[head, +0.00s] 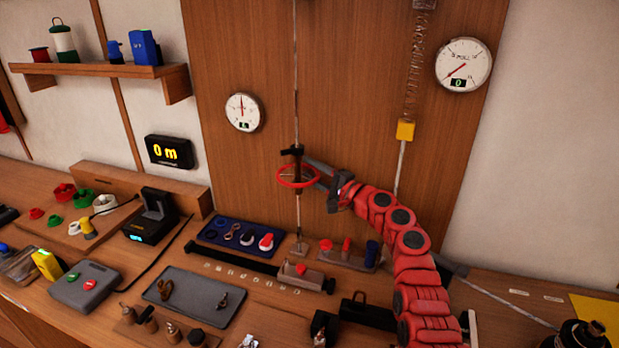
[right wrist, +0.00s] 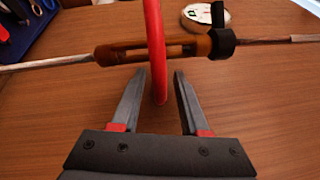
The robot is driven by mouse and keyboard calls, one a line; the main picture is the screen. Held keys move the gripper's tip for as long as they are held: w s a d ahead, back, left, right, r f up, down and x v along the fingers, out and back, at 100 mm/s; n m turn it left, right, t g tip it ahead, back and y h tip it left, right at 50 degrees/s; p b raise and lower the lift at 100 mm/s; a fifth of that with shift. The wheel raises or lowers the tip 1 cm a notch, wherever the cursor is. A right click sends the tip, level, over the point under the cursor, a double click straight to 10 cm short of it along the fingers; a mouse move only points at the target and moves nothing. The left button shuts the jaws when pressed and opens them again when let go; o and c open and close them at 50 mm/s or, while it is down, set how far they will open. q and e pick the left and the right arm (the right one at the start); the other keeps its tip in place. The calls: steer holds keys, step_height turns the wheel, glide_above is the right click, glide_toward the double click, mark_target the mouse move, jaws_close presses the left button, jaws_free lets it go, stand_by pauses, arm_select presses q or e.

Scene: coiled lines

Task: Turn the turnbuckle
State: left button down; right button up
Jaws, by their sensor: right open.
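The turnbuckle (head: 297,163) hangs upright on a thin rod line in front of the wooden panel. A red ring handwheel (head: 283,183) circles it. In the right wrist view its bronze slotted body (right wrist: 123,50) lies across the picture, with a black collar (right wrist: 222,43) at one end and the red ring (right wrist: 155,45) across its middle. My right gripper (head: 311,169) is at the ring's right side. In the right wrist view my right gripper (right wrist: 160,76) is open, the ring's near edge between its two fingers, with gaps visible on both sides. My left gripper is not seen.
A white dial gauge (head: 243,112) is left of the line, another (head: 464,65) at upper right. A yellow block (head: 405,130) hangs from a spring. The bench below holds a blue tray (head: 208,235), a grey tray (head: 160,292) and a red-knobbed clamp (head: 310,279).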

steer(key=shift+w+a, duration=0.15)
steer(key=shift+a, duration=0.05)
jaws_close()
steer(key=shift+r, duration=0.1)
